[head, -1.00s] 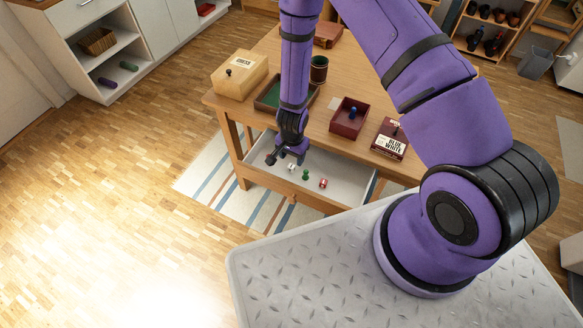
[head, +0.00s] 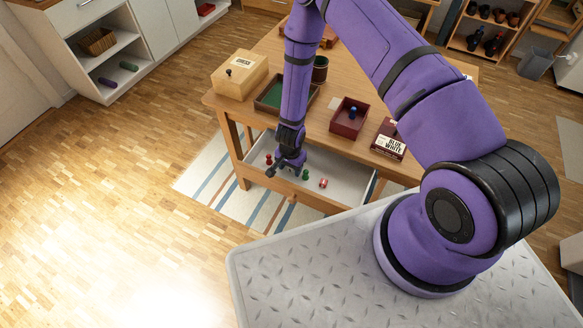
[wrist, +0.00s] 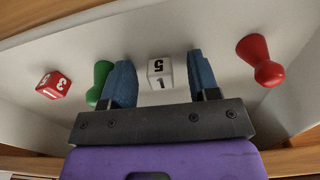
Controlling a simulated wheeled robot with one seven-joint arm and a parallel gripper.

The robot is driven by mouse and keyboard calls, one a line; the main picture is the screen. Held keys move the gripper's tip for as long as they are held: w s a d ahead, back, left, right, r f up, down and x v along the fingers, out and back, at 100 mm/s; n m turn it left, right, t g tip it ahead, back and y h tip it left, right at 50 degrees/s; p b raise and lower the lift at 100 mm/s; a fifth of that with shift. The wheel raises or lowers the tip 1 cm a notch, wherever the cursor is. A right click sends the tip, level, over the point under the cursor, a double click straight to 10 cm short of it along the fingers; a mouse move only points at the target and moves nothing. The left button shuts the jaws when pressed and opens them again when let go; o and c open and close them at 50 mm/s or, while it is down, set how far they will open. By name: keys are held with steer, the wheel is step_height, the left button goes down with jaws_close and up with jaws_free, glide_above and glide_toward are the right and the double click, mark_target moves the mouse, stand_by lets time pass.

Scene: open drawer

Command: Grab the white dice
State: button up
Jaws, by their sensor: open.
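The white dice (wrist: 160,72) lies on the floor of the open drawer (head: 343,181). In the wrist view it shows "5" and "1" and sits between the two blue fingers of my gripper (wrist: 164,80). My gripper is open, with a gap on both sides of the dice. In the head view my gripper (head: 288,168) is low in the drawer, near its front panel, and it hides the white dice.
A green pawn (wrist: 100,84) stands right beside the left finger. A red dice (wrist: 53,85) lies farther left, and a red pawn (wrist: 260,60) is to the right. The drawer's front panel (head: 262,181) is close to my gripper.

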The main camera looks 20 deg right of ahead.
steer(key=c, duration=1)
steer(key=shift+r, duration=0.1)
